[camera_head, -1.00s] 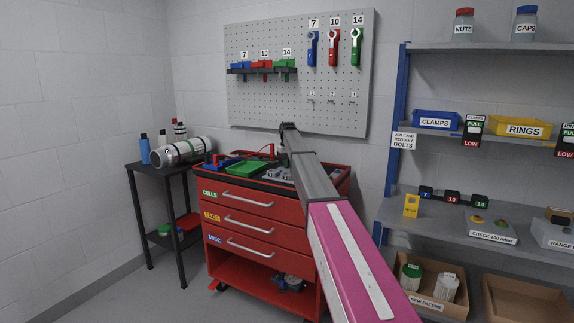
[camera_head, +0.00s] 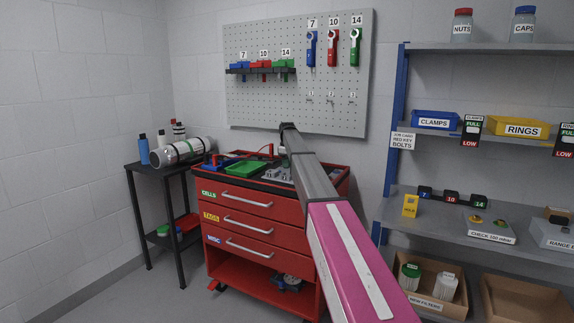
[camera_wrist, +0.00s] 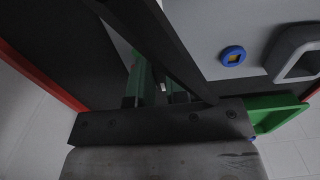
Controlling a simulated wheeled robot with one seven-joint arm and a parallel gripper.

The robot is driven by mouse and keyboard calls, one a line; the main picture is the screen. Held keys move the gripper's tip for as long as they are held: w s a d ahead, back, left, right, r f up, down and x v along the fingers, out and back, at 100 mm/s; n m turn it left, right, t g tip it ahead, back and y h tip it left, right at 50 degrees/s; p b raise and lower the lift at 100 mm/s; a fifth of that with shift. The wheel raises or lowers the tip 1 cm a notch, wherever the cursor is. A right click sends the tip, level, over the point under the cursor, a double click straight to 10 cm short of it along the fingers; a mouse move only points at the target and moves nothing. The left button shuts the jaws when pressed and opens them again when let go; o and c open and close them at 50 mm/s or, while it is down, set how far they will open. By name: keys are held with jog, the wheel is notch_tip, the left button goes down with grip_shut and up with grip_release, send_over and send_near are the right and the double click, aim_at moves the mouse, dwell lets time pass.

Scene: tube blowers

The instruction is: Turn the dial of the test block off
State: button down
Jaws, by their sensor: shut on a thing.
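My gripper (camera_wrist: 160,92) reaches down over the top of the red tool cart (camera_head: 255,208), near its back. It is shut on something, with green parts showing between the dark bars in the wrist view. What it holds is mostly hidden, and I cannot make out the dial there. A light grey flat surface (camera_wrist: 205,38) with a blue ring (camera_wrist: 233,56) around a yellow centre lies to the right of the gripper. It may be the test block, but I cannot tell. In the head view my arm hides part of the cart top.
A green tray (camera_head: 243,168) lies on the cart, and a green edge (camera_wrist: 278,112) shows in the wrist view. A pegboard (camera_head: 290,100) stands behind. A black side table (camera_head: 150,170) holds a silver cylinder (camera_head: 183,151). Grey shelves (camera_head: 490,135) stand at right.

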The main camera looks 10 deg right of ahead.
dwell(0.4)
jog(key=c, duration=1.1)
grip_release()
jog(key=shift+r, duration=0.1)
notch_tip(320, 180, up, 11)
jog(key=shift+f, duration=0.2)
